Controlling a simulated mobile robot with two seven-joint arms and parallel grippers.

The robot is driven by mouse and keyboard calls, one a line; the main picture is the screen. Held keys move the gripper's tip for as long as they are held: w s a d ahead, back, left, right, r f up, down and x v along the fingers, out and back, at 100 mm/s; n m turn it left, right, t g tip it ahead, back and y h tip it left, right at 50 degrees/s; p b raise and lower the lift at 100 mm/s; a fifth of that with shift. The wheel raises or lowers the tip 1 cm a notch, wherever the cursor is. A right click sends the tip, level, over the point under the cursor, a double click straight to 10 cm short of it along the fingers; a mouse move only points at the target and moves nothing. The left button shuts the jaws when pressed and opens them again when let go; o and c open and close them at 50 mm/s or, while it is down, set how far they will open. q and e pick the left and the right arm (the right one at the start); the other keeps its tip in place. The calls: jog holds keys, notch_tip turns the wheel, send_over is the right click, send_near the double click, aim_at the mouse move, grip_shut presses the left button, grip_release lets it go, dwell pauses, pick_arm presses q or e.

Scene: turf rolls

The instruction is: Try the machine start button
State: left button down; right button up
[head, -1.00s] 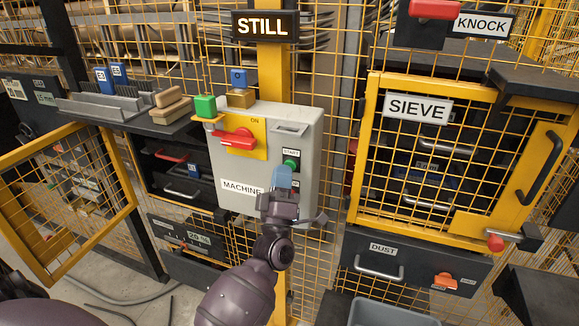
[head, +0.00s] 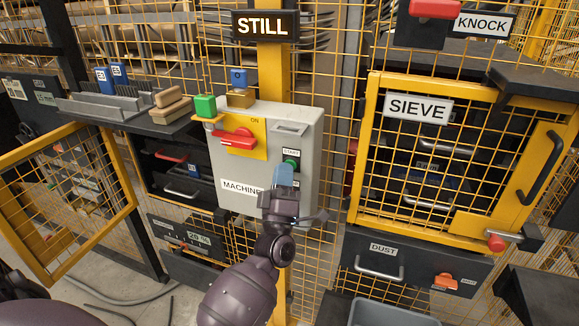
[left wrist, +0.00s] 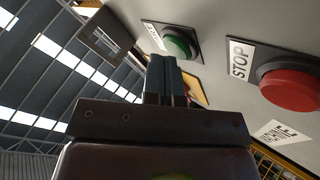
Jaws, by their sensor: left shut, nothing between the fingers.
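The grey machine box (head: 226,170) stands on the fence with a red handle (head: 234,138) on a yellow plate marked ON. The green START button (head: 292,166) is on its right side; it also shows in the left wrist view (left wrist: 181,44), beside its START label. A red STOP button (left wrist: 290,88) is to the right in the left wrist view. My left gripper (head: 284,172) is shut and empty, its bluish fingertips just below the START button in the head view. In the left wrist view its fingers (left wrist: 164,72) point toward the green button; contact is not clear. My right gripper is not in view.
A lit STILL sign (head: 262,26) hangs above the box. The yellow SIEVE door (head: 366,150) is shut at the right, with a DUST drawer (head: 412,262) below. An open yellow mesh door (head: 62,262) stands at the left, near a dark shelf holding blocks.

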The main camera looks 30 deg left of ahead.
pick_arm(q)
jog(key=shift+s, duration=0.2)
jog(key=shift+s+d, duration=0.25)
jog(key=shift+s, duration=0.4)
jog(key=shift+p, duration=0.3)
jog(key=s, duration=0.2)
jog(key=s+d+p, duration=0.1)
jog(key=s, duration=0.1)
jog(key=shift+s, duration=0.4)
jog(key=shift+d, duration=0.1)
dwell(0.5)
